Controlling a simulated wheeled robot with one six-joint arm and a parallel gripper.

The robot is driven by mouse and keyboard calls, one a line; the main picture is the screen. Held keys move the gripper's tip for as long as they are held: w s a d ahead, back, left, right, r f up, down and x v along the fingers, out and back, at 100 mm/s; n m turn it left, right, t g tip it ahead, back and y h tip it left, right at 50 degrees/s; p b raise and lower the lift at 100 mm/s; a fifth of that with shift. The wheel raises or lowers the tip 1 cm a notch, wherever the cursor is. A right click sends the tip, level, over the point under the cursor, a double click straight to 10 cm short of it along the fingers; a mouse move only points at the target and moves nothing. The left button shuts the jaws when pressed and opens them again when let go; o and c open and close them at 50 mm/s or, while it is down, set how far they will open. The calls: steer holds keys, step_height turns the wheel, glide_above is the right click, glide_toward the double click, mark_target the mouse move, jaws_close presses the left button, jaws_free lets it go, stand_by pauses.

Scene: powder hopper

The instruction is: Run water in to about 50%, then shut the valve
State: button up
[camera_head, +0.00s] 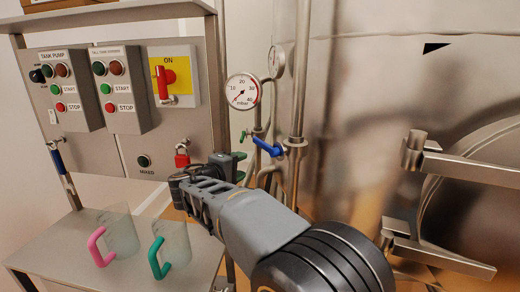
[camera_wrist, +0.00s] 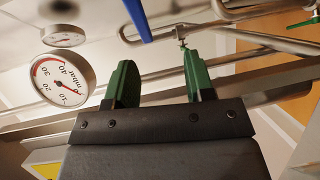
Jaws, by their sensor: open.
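The blue-handled valve (camera_head: 267,148) sits on pipework beside the steel tank, its lever sloping down to the right. In the wrist view, the blue lever (camera_wrist: 138,18) reaches in from the top, beyond the fingertips. My gripper (camera_head: 240,167) is just left of and below the valve. In the wrist view, its green fingers (camera_wrist: 162,75) are apart with nothing between them. A round gauge (camera_head: 243,91) marked in mbar stands above the valve and also shows in the wrist view (camera_wrist: 63,80). Its reading is too small to tell surely. The water level is not visible.
A steel tank (camera_head: 350,120) fills the right side. Left are the control boxes (camera_head: 120,92), a red ON switch (camera_head: 164,82) and a red padlock (camera_head: 182,160). Pink-handled (camera_head: 118,232) and green-handled (camera_head: 177,246) jugs stand on the shelf. A vertical pipe (camera_head: 299,90) stands close to the valve.

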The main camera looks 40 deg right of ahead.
mark_target(258, 144)
steer(key=shift+t+h, duration=0.5)
steer(key=shift+h, duration=0.1)
steer(key=p+x, duration=0.1)
steer(key=x, duration=0.3)
steer(key=w+r+p+x, duration=0.1)
steer(key=x, duration=0.4)
steer(key=p+x, duration=0.2)
steer(key=x, duration=0.3)
steer(key=shift+w+a+r, duration=0.15)
steer(key=shift+w+r, duration=0.1)
steer(key=shift+r, duration=0.05)
steer(key=shift+c, duration=0.4)
jaws_close()
